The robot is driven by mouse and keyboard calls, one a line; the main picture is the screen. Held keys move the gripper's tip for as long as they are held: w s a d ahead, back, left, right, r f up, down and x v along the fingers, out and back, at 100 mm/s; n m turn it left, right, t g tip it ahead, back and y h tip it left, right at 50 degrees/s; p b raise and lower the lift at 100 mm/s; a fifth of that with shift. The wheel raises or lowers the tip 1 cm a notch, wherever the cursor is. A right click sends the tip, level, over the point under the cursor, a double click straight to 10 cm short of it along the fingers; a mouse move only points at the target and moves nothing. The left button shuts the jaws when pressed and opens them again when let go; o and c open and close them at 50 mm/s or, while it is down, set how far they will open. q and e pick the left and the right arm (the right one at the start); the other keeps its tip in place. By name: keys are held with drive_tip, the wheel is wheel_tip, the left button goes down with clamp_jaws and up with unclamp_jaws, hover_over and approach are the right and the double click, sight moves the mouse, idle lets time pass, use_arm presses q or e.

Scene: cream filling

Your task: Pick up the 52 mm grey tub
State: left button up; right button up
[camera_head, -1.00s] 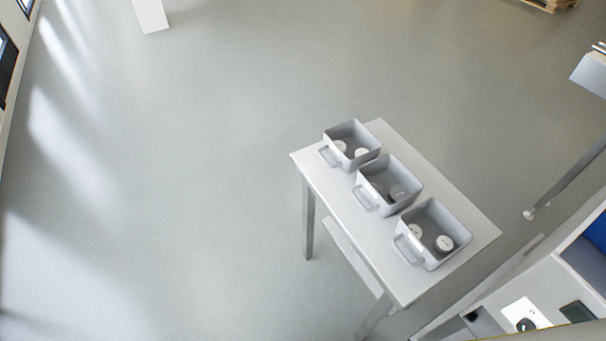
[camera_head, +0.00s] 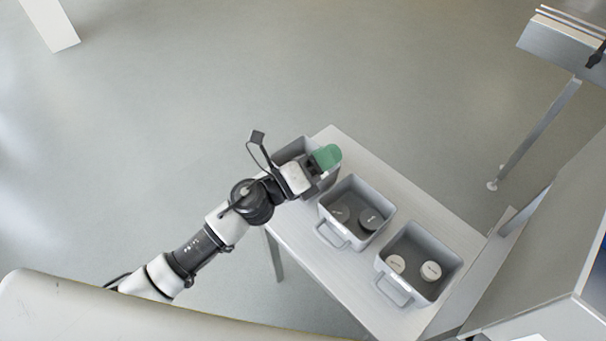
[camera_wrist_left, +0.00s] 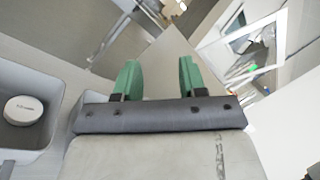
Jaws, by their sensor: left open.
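My left gripper (camera_head: 327,157), with green fingers, is above the farthest grey bin (camera_head: 292,150) and hides most of its inside. In the left wrist view its two fingers (camera_wrist_left: 160,78) are apart with nothing between them. The middle bin holds two dark grey tubs (camera_head: 370,219) (camera_head: 341,215). The nearest bin holds two tubs with pale lids (camera_head: 430,270) (camera_head: 396,263). The lid print is too small to read, so I cannot tell which tub is 52 mm. A pale-lidded tub (camera_wrist_left: 23,110) sits in a bin at the left of the wrist view. My right gripper is not in view.
The middle bin (camera_head: 338,237) and nearest bin (camera_head: 392,290) stand in a row with the farthest on a narrow white table (camera_head: 440,212). Their walls and front handles stand up. A grey unit on a leg (camera_head: 550,45) is at the upper right. The floor left of the table is open.

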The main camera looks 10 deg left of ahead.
use_arm(q)
wheel_tip(320, 180, down, 6)
drive_tip(key=s+d+m+g+y, duration=0.25)
drive_tip(key=m+g, duration=0.95)
drive_tip(key=m, duration=0.8)
drive_tip(key=w+a+f+m+y, duration=0.2)
drive_tip(key=a+m+y, duration=0.1)
drive_tip(key=a+y, duration=0.35)
drive_tip(key=w+a+f+m+y, duration=0.25)
drive_tip(key=a+y, duration=0.25)
drive_tip(key=a, duration=0.3)
drive_tip(key=shift+m, duration=0.35)
wheel_tip(320, 180, down, 4)
drive_tip(key=shift+w+f, duration=0.1)
drive_tip(key=shift+w, duration=0.05)
drive_tip(key=shift+w+f+p, duration=0.15)
drive_tip(key=shift+f+p, duration=0.15)
drive_tip(key=shift+f, duration=0.65)
drive_tip(key=shift+w+f+p, duration=0.2)
drive_tip(key=shift+f+p, duration=0.05)
drive_tip(key=shift+f, duration=0.75)
drive_tip(key=shift+w+f+p, duration=0.15)
drive_tip(key=shift+f+p, duration=0.15)
drive_tip(key=shift+f, duration=0.65)
drive_tip(key=shift+r, duration=0.1)
clamp_jaws()
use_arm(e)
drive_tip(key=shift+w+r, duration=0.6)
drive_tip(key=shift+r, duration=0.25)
